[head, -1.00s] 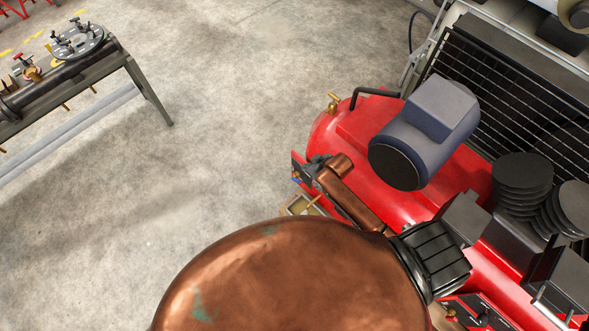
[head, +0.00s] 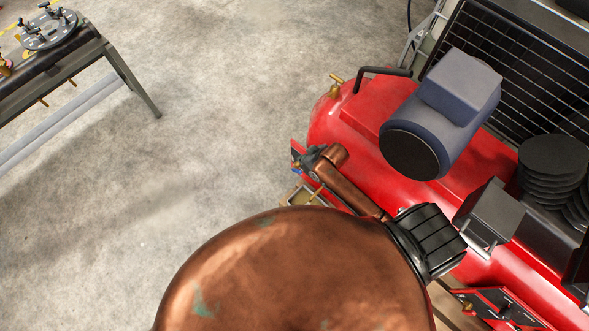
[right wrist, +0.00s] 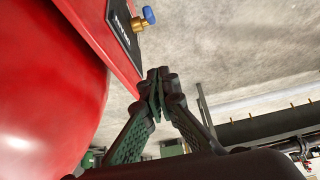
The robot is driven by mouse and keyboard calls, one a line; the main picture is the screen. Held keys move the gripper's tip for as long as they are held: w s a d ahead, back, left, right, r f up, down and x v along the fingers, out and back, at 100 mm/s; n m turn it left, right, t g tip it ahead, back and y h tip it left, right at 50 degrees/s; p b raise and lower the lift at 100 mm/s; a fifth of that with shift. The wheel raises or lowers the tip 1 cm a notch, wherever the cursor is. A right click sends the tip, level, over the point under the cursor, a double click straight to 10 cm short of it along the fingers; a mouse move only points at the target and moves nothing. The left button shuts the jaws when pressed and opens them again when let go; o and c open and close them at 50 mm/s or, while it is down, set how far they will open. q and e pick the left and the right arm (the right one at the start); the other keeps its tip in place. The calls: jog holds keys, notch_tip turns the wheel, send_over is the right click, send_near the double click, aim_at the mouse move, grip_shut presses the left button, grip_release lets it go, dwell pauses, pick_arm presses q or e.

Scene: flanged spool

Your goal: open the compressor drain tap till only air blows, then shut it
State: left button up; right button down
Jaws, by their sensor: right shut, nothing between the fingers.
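The red compressor (head: 418,190) fills the right of the head view. Its drain tap, brass with a blue knob (right wrist: 148,15), sticks out beside a dark plate at the top of the right wrist view. In the head view only a small blue bit of it (head: 295,171) shows, at the tank's near left end. My right gripper (head: 310,158) is beside that end, its copper wrist partly covering it. In the right wrist view its fingertips (right wrist: 158,82) meet, empty and apart from the tap. My left gripper is not in view. No water or air jet can be made out.
A bench (head: 85,68) stands far left; the floor between is clear.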

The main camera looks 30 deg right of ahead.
aim_at(298, 171)
jog(key=b+x, duration=0.1)
jog(key=x, duration=0.2)
jog(key=b+x, duration=0.1)
jog(key=x, duration=0.3)
jog(key=s+b+x, duration=0.1)
jog(key=b+x, duration=0.1)
jog(key=x, duration=0.2)
jog(key=shift+w+d+f, duration=0.15)
jog(key=shift+f, duration=0.35)
jog(key=shift+s+d+f, duration=0.3)
jog(key=shift+s+f, duration=0.45)
jog(key=shift+f, duration=0.05)
jog(key=shift+s+d+f, duration=0.15)
jog(key=shift+s+f, duration=0.35)
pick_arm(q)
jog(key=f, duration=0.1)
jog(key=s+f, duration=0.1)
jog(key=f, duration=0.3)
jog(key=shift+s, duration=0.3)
